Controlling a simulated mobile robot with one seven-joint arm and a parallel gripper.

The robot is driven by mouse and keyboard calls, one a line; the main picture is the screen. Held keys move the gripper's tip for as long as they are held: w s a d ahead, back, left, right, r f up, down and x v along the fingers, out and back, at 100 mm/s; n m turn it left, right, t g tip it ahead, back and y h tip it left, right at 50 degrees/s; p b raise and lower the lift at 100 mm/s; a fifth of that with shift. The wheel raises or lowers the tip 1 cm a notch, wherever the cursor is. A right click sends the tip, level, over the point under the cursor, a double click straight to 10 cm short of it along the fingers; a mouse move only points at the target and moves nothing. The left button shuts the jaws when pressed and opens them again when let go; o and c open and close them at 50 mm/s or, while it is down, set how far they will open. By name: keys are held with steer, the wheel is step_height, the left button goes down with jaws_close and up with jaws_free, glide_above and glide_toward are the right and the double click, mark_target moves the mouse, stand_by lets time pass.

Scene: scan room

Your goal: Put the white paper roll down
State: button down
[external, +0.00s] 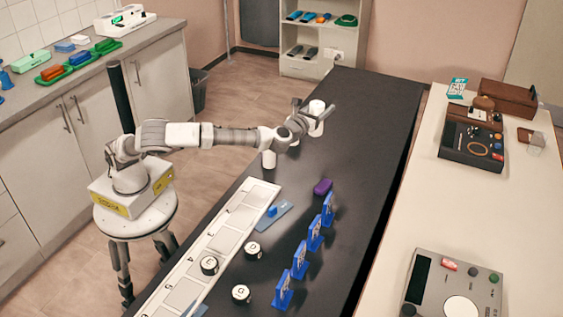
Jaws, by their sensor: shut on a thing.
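The white paper roll (316,118) is upright between the fingers of my gripper (310,110), over the far part of the black table (375,100). My gripper is shut on the roll. From this angle I cannot tell whether the roll's bottom touches the table or hangs above it.
A white tray strip (225,238) runs along the table's left edge. Several blue card stands (314,234), a purple block (322,187) and round lettered pieces (253,250) occupy the near half. The table's far right end is bare.

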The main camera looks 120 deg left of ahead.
steer(key=shift+s+a+f+b, duration=0.15)
steer(key=shift+a+f+b, duration=1)
steer(key=shift+a+f, duration=1.1)
steer(key=shift+s+a+f+b, duration=0.2)
steer(key=shift+a+f+b, duration=1.2)
steer(key=shift+f, duration=1.4)
steer(key=shift+s+a+f+b, duration=0.15)
steer(key=shift+a+f+b, duration=0.8)
steer(key=shift+a+f, duration=1.4)
steer(key=shift+d+f, duration=0.2)
steer(key=shift+f, duration=0.15)
steer(key=shift+c, duration=1)
jaws_free()
steer(key=shift+r, duration=0.1)
